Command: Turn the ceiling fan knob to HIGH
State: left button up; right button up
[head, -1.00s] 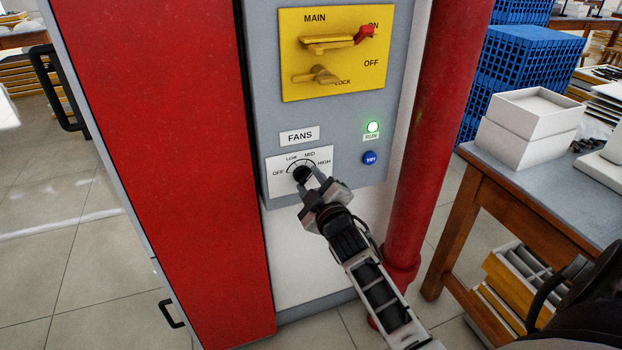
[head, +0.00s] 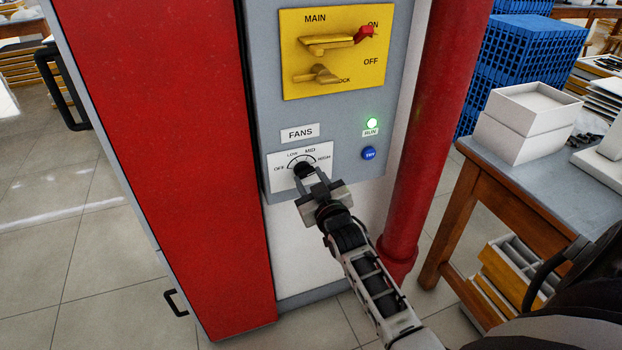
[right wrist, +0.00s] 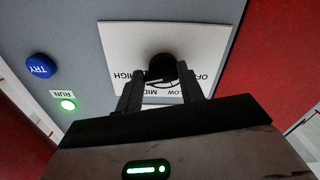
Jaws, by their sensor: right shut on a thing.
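The black fan knob (head: 303,170) sits on a white dial plate (head: 324,156) marked OFF, LOW, MID and HIGH, under the FANS label on the grey panel. In the head view my right gripper (head: 310,175) is at the knob, coming from below and right. In the right wrist view the knob (right wrist: 161,68) is between the two fingertips, and the gripper is shut on it. The fingers hide part of the dial, and I cannot tell which mark the knob points to. My left gripper is not in view.
Above is a yellow MAIN switch plate (head: 335,85) with a red-tipped lever. A green RUN light (head: 372,123) and a blue TRY button (head: 369,153) are right of the dial. A red pipe (head: 425,130) runs beside the panel. A table (head: 560,190) stands at right.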

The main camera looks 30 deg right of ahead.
dwell(0.4)
jog(key=o, duration=1)
jog(key=shift+s, duration=0.1)
jog(key=v, duration=1.1)
jog(key=shift+s+p, duration=0.3)
jog(key=shift+s, duration=0.1)
jog(key=shift+f, duration=0.1)
jog(key=s+a+f+n+g+y, duration=0.1)
jog(key=s+a+f+g+y, duration=0.2)
jog(key=s+a, duration=0.3)
jog(key=s+a+f+n+g+y+p, duration=0.1)
jog(key=s+a+f+g+y, duration=0.2)
jog(key=s+a, duration=0.4)
jog(key=a+y, duration=0.1)
jog(key=a, duration=0.4)
jog(key=shift+s+a+f+g+y, duration=0.2)
jog(key=shift+a+f+g+y, duration=0.05)
jog(key=shift+a+g+y, duration=0.15)
